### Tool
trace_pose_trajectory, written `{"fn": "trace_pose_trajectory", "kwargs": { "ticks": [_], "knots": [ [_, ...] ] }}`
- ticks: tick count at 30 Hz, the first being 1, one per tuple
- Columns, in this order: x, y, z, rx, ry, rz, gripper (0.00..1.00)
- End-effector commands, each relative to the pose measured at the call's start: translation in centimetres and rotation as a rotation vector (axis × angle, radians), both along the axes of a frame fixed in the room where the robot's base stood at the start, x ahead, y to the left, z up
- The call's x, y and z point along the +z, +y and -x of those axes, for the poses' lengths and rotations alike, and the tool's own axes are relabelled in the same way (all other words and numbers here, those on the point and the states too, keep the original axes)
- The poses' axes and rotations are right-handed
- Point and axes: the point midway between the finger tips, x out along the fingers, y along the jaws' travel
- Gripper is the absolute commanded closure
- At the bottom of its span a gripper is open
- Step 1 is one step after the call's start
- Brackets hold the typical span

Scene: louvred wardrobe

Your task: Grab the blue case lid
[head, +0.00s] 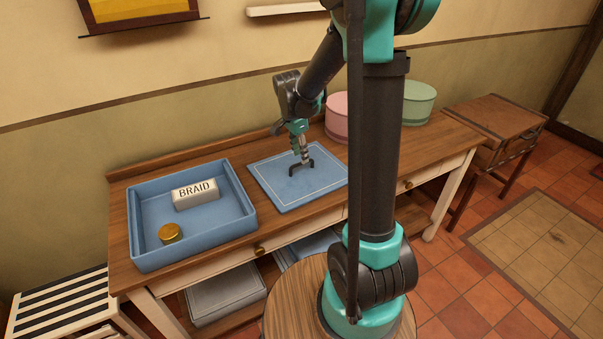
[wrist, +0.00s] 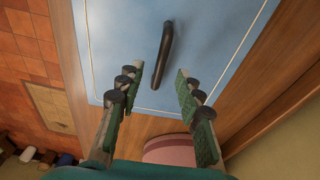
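The blue case lid (head: 275,184) is a flat blue panel with a pale border line, lying on the wooden table. A dark bar handle stands on its top; it shows in the wrist view (wrist: 163,55). My gripper (head: 303,158) is over the lid, close to the handle. In the wrist view my gripper (wrist: 159,76) has its two fingers spread apart, with the near end of the handle showing between the fingertips. The fingers appear not to touch the handle. The lid's right part is hidden behind my arm in the head view.
The open blue case (head: 245,223) stands left of the lid, holding a BRAID block (head: 195,194) and a gold-topped jar (head: 170,233). A pink round box (head: 337,117) and a green one (head: 418,103) stand behind, to the right. The wooden table (head: 120,228) runs along the wall.

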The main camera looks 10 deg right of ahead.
Motion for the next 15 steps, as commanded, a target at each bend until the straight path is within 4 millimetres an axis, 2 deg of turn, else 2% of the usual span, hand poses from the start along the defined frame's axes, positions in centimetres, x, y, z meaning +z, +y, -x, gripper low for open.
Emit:
{"fn": "trace_pose_trajectory", "kwargs": {
  "ticks": [10,15],
  "knots": [
    [-4.1,-0.5,-0.3,0.0,0.0,0.0,0.64],
    [-5.2,-0.6,-0.3,0.001,-0.001,0.0,0.64]
  ]
}}
